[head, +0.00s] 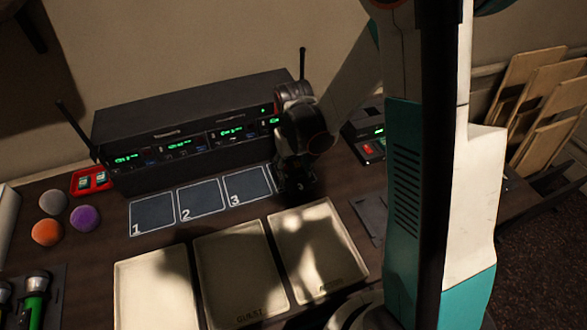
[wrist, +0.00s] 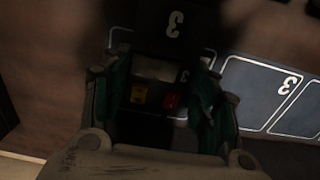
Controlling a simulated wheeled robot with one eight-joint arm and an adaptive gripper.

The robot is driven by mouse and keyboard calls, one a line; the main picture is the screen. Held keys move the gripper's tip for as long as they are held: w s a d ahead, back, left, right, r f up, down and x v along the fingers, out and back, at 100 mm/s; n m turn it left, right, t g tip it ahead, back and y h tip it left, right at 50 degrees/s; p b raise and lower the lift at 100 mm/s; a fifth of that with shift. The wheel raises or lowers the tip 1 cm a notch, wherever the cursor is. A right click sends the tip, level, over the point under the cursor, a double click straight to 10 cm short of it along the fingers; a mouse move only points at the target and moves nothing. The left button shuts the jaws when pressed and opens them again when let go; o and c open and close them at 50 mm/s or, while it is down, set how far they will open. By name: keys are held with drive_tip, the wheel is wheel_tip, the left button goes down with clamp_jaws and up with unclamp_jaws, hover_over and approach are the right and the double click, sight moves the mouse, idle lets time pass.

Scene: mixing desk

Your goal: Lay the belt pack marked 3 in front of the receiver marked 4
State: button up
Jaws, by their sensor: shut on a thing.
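The belt pack marked 3 (wrist: 174,28) is a dark box with a white 3; a yellow and a red patch show between my fingers in the wrist view. My gripper (wrist: 160,90) is shut on it. In the head view my gripper (head: 297,168) is just right of the pad marked 3, with the dark pack (head: 298,187) below it. White outline corners of another pad show around the pack in the wrist view. I cannot tell whether the pack touches the desk. The receiver marked 4 (head: 274,121) is at the rack's right end, mostly hidden by my gripper; its number is unseen.
Pads marked 1 (head: 152,214), 2 (head: 201,201) and 3 (head: 247,187) look empty. Pale trays (head: 240,270) lie nearer. A red tray (head: 91,181) and coloured balls (head: 85,217) are at left. The rack's antenna (head: 303,63) rises behind my gripper. A small dark device (head: 368,143) stands right.

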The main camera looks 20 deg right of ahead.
drive_tip(key=o, duration=1.2)
drive_tip(key=o, duration=0.4)
drive_tip(key=shift+r, duration=0.1)
drive_tip(key=shift+r+p, duration=2.35)
drive_tip(key=shift+r, duration=1.1)
